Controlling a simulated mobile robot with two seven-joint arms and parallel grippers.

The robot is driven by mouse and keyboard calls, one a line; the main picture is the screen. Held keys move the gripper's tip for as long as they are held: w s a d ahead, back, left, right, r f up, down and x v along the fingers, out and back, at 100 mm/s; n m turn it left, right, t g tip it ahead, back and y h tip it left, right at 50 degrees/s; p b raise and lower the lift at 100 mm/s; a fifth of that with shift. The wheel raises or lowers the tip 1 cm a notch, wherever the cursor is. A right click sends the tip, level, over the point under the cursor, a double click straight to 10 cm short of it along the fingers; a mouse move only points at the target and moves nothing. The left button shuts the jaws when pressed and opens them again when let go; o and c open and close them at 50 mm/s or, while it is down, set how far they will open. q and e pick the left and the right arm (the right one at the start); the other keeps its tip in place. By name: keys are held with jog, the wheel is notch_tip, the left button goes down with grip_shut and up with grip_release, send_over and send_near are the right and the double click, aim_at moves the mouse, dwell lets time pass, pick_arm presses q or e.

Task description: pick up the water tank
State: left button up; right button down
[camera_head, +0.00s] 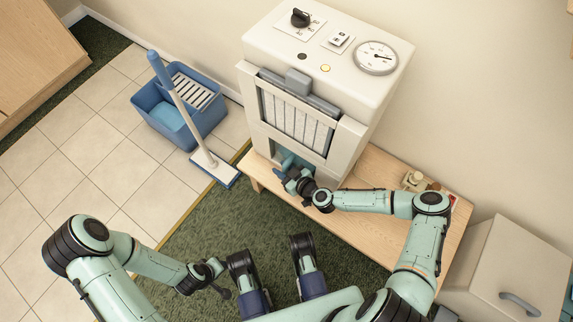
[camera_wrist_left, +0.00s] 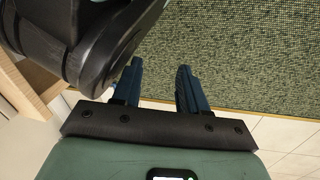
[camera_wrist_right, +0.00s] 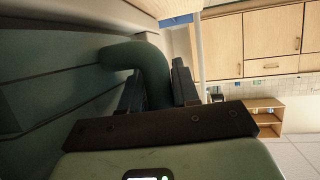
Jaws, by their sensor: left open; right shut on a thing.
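The water tank (camera_head: 285,157) is a blue-green part in the low opening of a cream dehumidifier-like machine (camera_head: 345,55). My right gripper (camera_head: 294,178) is at the front of this opening. In the right wrist view, a dark green curved handle (camera_wrist_right: 150,62) runs between the fingers of my right gripper (camera_wrist_right: 160,88), which is shut on it. The green surface left of the handle fills much of that view. How far the tank sits inside the machine is hidden. My left gripper (camera_wrist_left: 158,88) is open and empty, over the green carpet.
The machine stands on a low wooden bench (camera_head: 365,222). Small items (camera_head: 420,181) lie on the bench's right part. A blue mop bucket (camera_head: 178,105) and a mop (camera_head: 180,105) stand on the tiles at left. A beige box with a handle (camera_head: 505,270) is at right.

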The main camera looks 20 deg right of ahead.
pick_arm(q)
notch_tip(320, 180, up, 7)
jog(key=w+d+t+p, duration=0.1)
jog(key=w+d+p, duration=0.1)
jog(key=p, duration=0.2)
jog(key=shift+d+p, duration=0.2)
jog(key=shift+p, duration=0.2)
pick_arm(e)
jog(key=s+a+r, duration=0.1)
jog(key=s+a, duration=1)
jog(key=a, duration=0.3)
jog(key=shift+a+r, duration=0.15)
jog(key=shift+r, duration=0.25)
pick_arm(q)
jog(key=shift+r, duration=0.3)
pick_arm(e)
jog(key=shift+r, duration=0.1)
jog(key=shift+w, duration=0.1)
